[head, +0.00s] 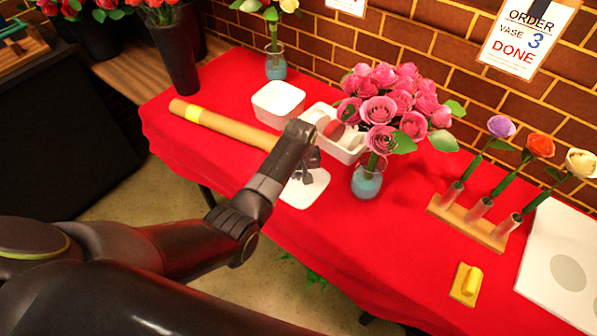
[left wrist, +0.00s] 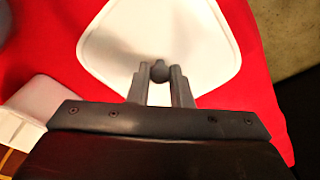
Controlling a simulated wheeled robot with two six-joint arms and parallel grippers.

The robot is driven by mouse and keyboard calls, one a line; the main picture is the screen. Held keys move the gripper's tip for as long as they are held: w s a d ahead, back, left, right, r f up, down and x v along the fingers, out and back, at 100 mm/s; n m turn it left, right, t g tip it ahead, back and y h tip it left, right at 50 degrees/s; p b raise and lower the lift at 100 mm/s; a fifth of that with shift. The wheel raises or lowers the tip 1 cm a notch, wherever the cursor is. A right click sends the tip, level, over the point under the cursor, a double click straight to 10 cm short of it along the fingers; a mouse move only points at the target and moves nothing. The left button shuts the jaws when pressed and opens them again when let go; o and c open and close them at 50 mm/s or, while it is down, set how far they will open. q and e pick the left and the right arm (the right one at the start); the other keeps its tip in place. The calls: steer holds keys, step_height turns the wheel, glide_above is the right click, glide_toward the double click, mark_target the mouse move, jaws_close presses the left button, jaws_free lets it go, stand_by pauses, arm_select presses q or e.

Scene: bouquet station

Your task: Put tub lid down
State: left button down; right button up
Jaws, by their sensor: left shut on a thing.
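The tub lid (head: 312,193) is a white, rounded square plate with a small dark knob. It is near the table's front edge in the head view and fills the upper middle of the left wrist view (left wrist: 120,45). My left gripper (head: 308,172) is above it, with its fingers shut on the knob (left wrist: 160,72). The lid looks about level; I cannot tell whether it touches the cloth. An open white tub (head: 346,154) with a few things inside stands just behind the gripper, partly hidden by it. My right gripper is not in view.
A glass vase of pink roses (head: 367,182) stands close right of the lid. A second white tub (head: 278,103) and a brown paper roll (head: 225,125) lie behind and left. A wooden stand (head: 465,224) with three flowers and a yellow block (head: 466,284) are at right. Red cloth between is clear.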

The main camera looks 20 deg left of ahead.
mark_target(299, 185)
arm_select(q)
steer(key=shift+f, duration=0.15)
steer(key=c, duration=1.3)
jaws_free()
steer(key=r, duration=0.4)
steer(key=s+r, duration=0.1)
steer(key=r, duration=0.7)
steer(key=shift+s+d+r, duration=0.1)
steer(key=shift+s+d, duration=0.2)
steer(key=shift+d, duration=0.1)
